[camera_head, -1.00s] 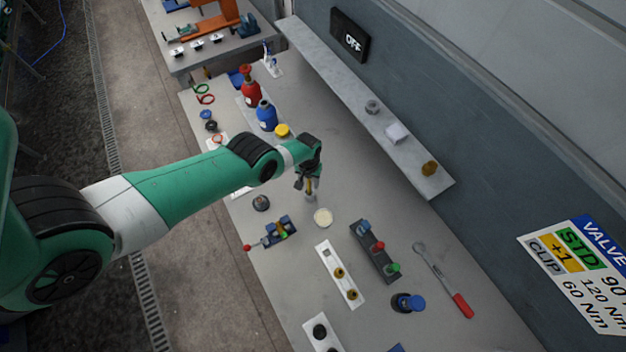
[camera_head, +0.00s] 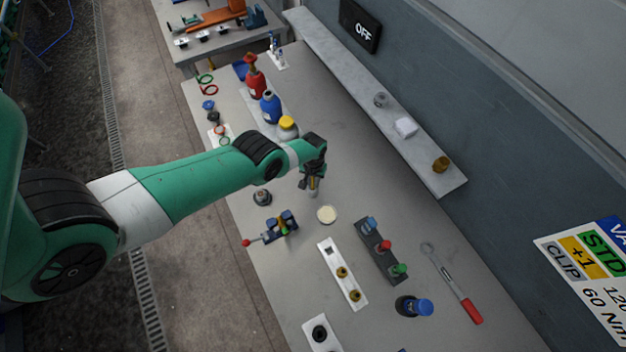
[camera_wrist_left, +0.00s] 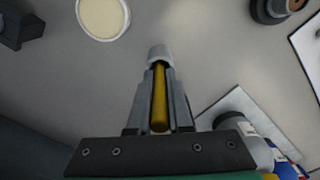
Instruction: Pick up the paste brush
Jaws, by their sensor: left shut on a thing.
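My left gripper (camera_head: 313,186) is above the bench near its middle. In the left wrist view its two fingers (camera_wrist_left: 159,105) are shut on the paste brush (camera_wrist_left: 159,95), which has a yellow-brown handle and a pale grey end beyond the fingertips. The fingers hide part of the handle. In the head view the brush is mostly hidden and small. A round dish of cream-coloured paste (camera_head: 327,215) lies just below the gripper in the picture, apart from it; it also shows at the top of the left wrist view (camera_wrist_left: 103,16). My right gripper is not in view.
A small vise (camera_head: 281,226) with a red-tipped handle stands left of the dish. Red (camera_head: 254,82), blue (camera_head: 270,108) and yellow-capped (camera_head: 287,127) bottles stand farther back. A white plate (camera_head: 342,273), a dark fitting block (camera_head: 379,251) and a red-handled wrench (camera_head: 453,284) lie nearer. A shelf (camera_head: 350,87) runs along the wall.

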